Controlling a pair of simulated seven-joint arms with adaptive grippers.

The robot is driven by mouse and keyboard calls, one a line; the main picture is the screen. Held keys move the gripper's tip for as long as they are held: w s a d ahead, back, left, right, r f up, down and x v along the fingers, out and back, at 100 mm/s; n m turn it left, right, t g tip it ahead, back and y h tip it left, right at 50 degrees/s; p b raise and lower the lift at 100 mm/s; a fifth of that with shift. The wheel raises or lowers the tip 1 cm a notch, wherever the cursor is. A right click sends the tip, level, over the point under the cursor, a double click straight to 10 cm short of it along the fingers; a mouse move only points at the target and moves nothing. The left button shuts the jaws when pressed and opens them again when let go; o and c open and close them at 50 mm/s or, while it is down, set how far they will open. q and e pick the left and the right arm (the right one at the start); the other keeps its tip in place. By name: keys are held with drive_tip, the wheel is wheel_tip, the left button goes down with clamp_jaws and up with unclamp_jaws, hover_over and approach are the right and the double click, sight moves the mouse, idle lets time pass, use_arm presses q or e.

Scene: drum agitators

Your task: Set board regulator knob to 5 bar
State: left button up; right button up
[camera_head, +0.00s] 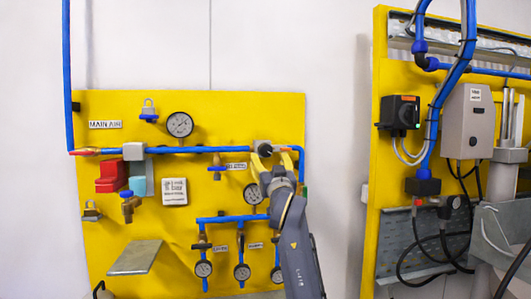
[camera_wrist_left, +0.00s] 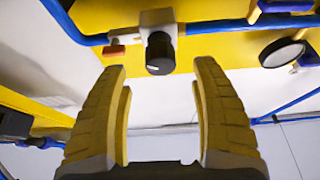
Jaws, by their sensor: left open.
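The board regulator (camera_head: 263,146) is a pale block on the blue pipe at the right of the yellow board. Its black knob (camera_wrist_left: 160,54) shows clearly in the left wrist view, hanging from a white body (camera_wrist_left: 157,17). My left gripper (camera_head: 272,161) is open in front of the regulator. In the left wrist view its two yellow fingers (camera_wrist_left: 161,72) stand either side of the knob's line, with the knob just beyond the tips and not gripped. A gauge (camera_head: 253,194) sits below the regulator, partly beside my gripper. Its reading is too small to tell.
A larger gauge (camera_head: 180,125), a red block (camera_head: 110,177) and a tilted metal shelf (camera_head: 135,258) are on the board's left. Small gauges hang from a lower blue pipe (camera_head: 233,218). A second yellow panel (camera_head: 372,200) stands at the right. Bare white wall lies between them.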

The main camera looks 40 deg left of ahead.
sight(266, 153)
use_arm(q)
drive_tip(key=shift+x, duration=3.3)
drive_tip(key=shift+c, duration=0.4)
drive_tip(key=c, duration=1.2)
